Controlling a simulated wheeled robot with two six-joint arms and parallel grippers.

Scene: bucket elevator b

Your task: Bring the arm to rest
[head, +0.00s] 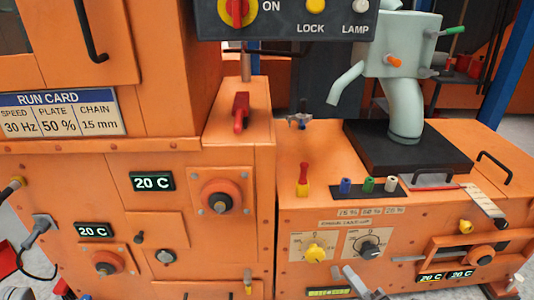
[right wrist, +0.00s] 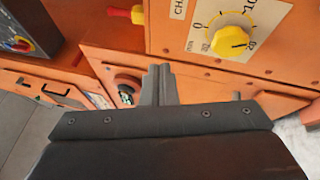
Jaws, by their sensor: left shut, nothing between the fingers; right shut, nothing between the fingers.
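My right gripper (head: 354,276) shows at the bottom of the head view, in front of the console below its dials. In the right wrist view its dark fingers (right wrist: 158,85) are together, with nothing seen between them. The yellow dial knob (right wrist: 230,41) is up and right of the fingers, apart from them; it also shows in the head view (head: 315,253). I cannot make out my left gripper in the head view.
The orange console (head: 310,145) carries a pale bent spout (head: 404,110), a red and yellow lever (head: 303,180) and a dark dial (head: 367,249). A tall orange cabinet (head: 165,80) stands at left. A black switch panel (head: 280,20) overhangs it. A grey plug (head: 41,224) hangs with its cable.

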